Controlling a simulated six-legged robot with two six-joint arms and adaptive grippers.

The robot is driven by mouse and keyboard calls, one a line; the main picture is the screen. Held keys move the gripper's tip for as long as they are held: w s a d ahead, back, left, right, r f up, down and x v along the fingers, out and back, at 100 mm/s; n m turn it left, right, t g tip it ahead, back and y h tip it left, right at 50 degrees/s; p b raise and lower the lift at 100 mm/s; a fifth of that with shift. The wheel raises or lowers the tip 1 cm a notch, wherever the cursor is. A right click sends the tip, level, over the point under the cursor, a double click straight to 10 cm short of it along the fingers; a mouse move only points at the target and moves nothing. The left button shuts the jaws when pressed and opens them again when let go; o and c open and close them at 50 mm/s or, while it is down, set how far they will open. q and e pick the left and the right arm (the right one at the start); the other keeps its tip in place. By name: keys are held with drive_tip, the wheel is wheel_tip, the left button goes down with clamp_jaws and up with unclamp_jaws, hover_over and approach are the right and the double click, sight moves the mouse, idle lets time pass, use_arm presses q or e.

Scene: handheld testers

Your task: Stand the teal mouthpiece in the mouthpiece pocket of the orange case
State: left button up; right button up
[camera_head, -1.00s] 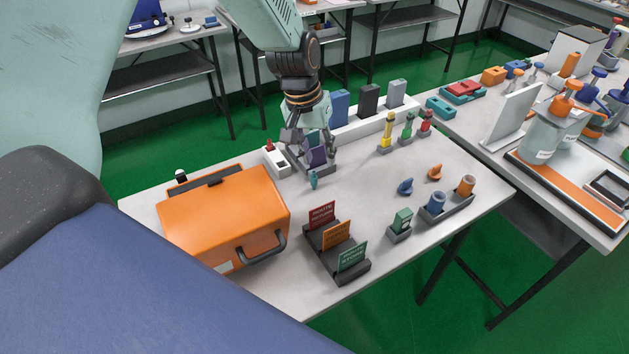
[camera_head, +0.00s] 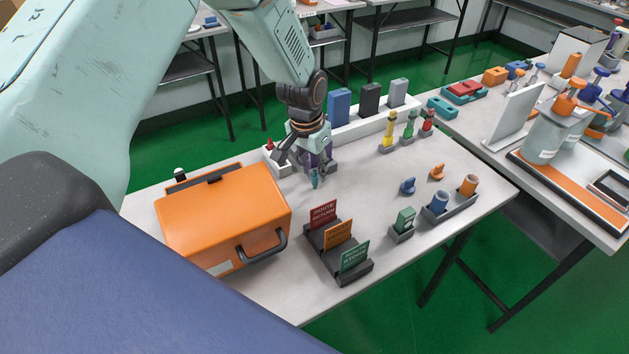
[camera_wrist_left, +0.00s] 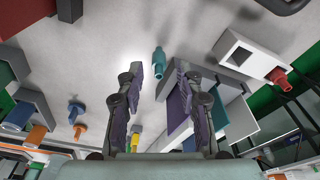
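The teal mouthpiece (camera_head: 314,179) stands on the white table, right of the orange case. It also shows in the left wrist view (camera_wrist_left: 159,61), beyond and between the fingertips. My left gripper (camera_head: 304,168) is low over the table at the mouthpiece, open, with its fingers apart in the left wrist view (camera_wrist_left: 164,76). No contact with the mouthpiece shows. The orange case (camera_head: 225,215) lies at the left of the table with its handle toward the front; its inside and the mouthpiece pocket do not show. My right gripper is not in view.
A white box with a red piece (camera_head: 271,160) and a grey holder with a purple block (camera_wrist_left: 178,108) flank the gripper. A dark rack with coloured cards (camera_head: 338,262) stands in front. Several testers and small holders stand right.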

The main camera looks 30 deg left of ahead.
use_arm(q)
drive_tip(key=shift+d, duration=0.1)
clamp_jaws()
idle(0.3)
